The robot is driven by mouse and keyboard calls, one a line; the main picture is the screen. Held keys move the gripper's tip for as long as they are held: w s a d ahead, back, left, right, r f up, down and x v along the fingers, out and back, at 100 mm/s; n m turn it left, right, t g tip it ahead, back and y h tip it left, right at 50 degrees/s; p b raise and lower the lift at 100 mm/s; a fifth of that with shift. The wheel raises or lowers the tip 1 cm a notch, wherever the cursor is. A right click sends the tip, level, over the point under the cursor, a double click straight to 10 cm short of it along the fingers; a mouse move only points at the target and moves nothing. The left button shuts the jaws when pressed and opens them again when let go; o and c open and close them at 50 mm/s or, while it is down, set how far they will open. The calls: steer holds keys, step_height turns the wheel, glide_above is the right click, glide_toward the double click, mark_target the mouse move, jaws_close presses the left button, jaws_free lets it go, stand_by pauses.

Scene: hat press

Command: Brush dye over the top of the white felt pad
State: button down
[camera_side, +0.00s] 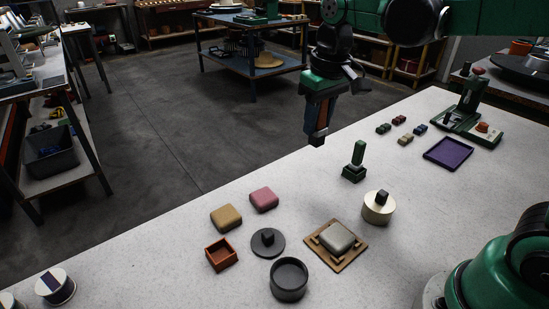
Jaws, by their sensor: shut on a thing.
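The white felt pad (337,236) looks pale grey and sits on a square wooden tray (349,262) at the lower middle of the table. My gripper (317,138) hangs above the far edge of the table, well apart from the pad. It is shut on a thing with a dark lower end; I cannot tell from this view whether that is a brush. An open dark round pot (289,280) stands in front of the pad, with its inside hidden in shadow. A dark round lid with a knob (268,242) lies behind it.
A green-handled block (355,162) stands upright between my gripper and a cream pot (378,208). Yellow (227,217) and pink (264,199) pads and a red-brown open box (221,255) lie left. A purple tray (448,154) and a green device (471,115) are at right.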

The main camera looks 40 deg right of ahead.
steer(key=s+a+f, duration=0.1)
steer(key=s+f, duration=0.4)
steer(key=s, duration=0.4)
steer(key=shift+w+a+f, duration=0.1)
steer(key=shift+w+f, duration=0.05)
steer(key=shift+f, duration=3.35)
steer(key=shift+a+f, duration=0.2)
steer(key=shift+a, duration=0.1)
steer(key=shift+a+r, duration=0.15)
steer(key=shift+a, duration=1)
steer(key=shift+d, duration=1.55)
steer(key=shift+s+a+f, duration=0.1)
steer(key=shift+s, duration=0.5)
steer(key=shift+s+a+f, duration=0.1)
steer(key=shift+s, duration=0.45)
steer(key=a, duration=0.3)
steer(key=shift+w, duration=0.1)
steer(key=shift+d, duration=1.55)
step_height(320, 180, up, 8)
